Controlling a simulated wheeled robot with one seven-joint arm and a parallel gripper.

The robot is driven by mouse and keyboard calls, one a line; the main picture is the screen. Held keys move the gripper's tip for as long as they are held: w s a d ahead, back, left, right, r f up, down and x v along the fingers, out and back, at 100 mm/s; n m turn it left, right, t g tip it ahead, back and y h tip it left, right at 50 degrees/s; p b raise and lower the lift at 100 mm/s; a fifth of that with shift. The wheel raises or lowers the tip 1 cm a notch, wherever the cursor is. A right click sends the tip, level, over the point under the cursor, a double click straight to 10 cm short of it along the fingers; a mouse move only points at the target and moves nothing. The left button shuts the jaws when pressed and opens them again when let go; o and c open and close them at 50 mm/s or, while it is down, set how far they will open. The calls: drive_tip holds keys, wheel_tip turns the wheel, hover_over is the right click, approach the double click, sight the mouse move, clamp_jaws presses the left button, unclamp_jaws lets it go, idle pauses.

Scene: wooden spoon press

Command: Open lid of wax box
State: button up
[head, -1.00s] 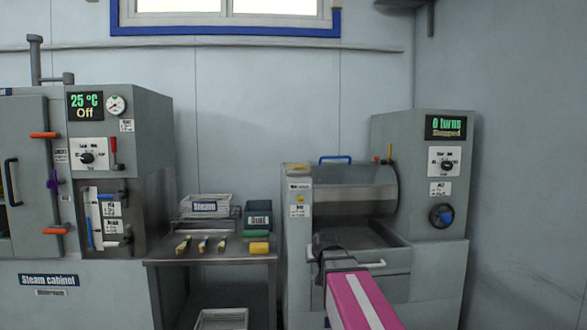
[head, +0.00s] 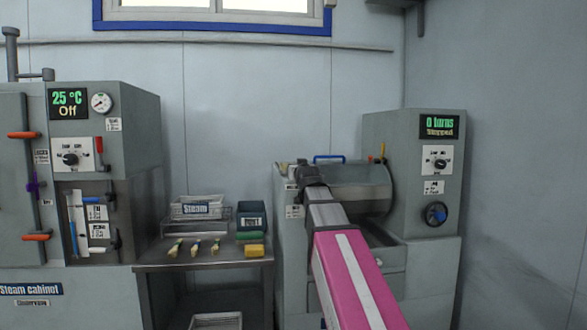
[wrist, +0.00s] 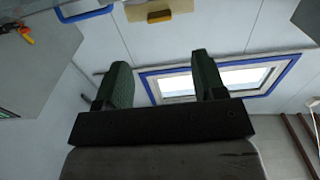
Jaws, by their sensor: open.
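The wax box appears to be the narrow grey housing (head: 284,203) with small labels at the left end of the drum machine; I cannot read its labels. My gripper (head: 304,166) is at its top and hides most of the lid in the head view.
The drum machine's blue handle (head: 329,159) is just right of my gripper, and its control panel (head: 436,170) stands farther right. A steel table (head: 205,264) with trays, tools and a yellow block (head: 253,251) is left. The steam cabinet (head: 140,135) stands far left.

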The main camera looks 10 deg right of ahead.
drive_tip(key=w, duration=1)
clamp_jaws()
